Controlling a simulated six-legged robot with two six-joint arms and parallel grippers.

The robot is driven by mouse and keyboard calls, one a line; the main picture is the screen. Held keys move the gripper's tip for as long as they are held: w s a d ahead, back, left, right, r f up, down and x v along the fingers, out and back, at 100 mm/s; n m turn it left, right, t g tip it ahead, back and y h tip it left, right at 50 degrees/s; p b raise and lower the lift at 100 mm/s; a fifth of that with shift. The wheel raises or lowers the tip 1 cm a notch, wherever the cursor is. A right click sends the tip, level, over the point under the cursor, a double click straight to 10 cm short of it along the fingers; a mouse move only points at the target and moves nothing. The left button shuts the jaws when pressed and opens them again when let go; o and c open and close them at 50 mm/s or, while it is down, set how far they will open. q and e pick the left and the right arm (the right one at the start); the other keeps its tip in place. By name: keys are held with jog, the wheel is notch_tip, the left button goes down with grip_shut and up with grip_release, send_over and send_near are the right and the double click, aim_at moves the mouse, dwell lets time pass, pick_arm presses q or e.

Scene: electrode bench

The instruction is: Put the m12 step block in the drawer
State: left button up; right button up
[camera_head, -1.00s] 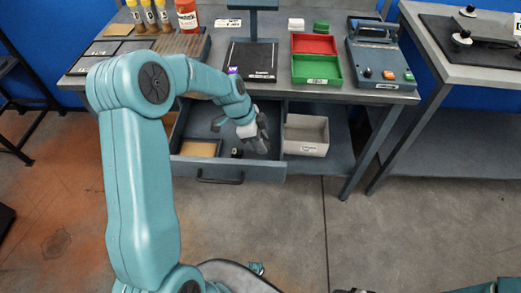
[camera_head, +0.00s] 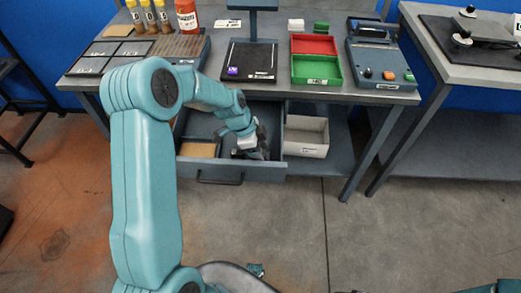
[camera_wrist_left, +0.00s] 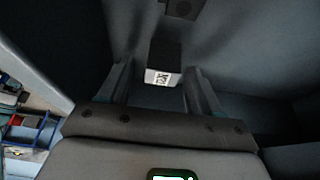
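My left gripper (camera_head: 255,153) is down inside the open drawer (camera_head: 234,172), in its right part. In the left wrist view its fingers (camera_wrist_left: 158,85) stand apart. A small dark block (camera_wrist_left: 163,62) with a white label shows between and just beyond them, with a gap visible on each side. The label is too small to read surely, so I cannot confirm that it is the m12 step block. In the head view a small dark thing (camera_head: 237,154) lies in the drawer beside the gripper, partly hidden. My right gripper does not show.
A tan piece (camera_head: 198,150) lies in the drawer's left part. A pale bin (camera_head: 306,137) stands right of the drawer. On the bench are a black plate (camera_head: 262,59) with a purple item (camera_head: 233,71), red (camera_head: 314,44) and green (camera_head: 317,69) trays, and a blue-grey device (camera_head: 378,56).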

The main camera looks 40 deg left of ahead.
pick_arm(q)
jog(key=shift+r, duration=0.1)
jog(key=shift+a+r, duration=0.15)
jog(key=shift+r, duration=0.1)
jog(key=p+v, duration=0.1)
jog(key=v, duration=1)
jog(key=shift+s+r, duration=0.15)
